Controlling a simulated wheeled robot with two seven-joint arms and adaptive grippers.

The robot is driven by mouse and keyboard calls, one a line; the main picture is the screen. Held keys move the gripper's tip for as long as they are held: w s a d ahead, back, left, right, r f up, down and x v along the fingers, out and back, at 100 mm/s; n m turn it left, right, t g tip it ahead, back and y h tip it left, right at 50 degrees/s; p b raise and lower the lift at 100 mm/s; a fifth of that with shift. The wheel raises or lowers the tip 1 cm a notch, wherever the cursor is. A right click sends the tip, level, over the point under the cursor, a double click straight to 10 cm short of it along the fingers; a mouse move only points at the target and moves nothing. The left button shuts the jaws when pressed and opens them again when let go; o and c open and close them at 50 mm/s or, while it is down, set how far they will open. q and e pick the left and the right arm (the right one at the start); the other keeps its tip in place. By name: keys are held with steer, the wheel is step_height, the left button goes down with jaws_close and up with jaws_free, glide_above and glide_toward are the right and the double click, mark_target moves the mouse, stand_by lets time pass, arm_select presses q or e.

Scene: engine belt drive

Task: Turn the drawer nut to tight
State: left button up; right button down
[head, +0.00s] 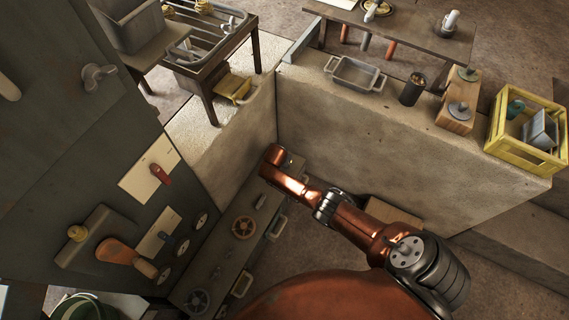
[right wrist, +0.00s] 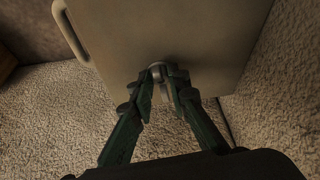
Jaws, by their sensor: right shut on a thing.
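In the right wrist view, my right gripper (right wrist: 162,82) is shut on the small round drawer nut (right wrist: 157,67) at the lower edge of the pale drawer front (right wrist: 200,35). The fingers cover much of the nut, so its turn angle cannot be told. A bar handle (right wrist: 70,28) is at the upper left of that front. In the head view, my copper right arm reaches in from the lower right to the low dark cabinet (head: 215,255) in the corner. The fingers and the nut are hidden there behind the arm. My left gripper is not in view.
A concrete wall (head: 390,135) runs behind my arm, carrying a tray (head: 354,75), a dark cup (head: 412,90) and a yellow crate (head: 527,150).

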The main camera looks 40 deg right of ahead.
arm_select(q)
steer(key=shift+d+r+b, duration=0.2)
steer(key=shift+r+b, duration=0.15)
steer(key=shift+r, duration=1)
arm_select(e)
steer(key=shift+w+m+g, duration=0.1)
steer(key=shift+m+g, duration=0.3)
steer(key=shift+m, duration=0.7)
steer(key=c, duration=1.8)
jaws_free()
steer(key=shift+h, duration=0.3)
steer(key=shift+c, duration=0.2)
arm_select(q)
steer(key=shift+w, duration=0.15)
arm_select(e)
steer(key=v, duration=1.2)
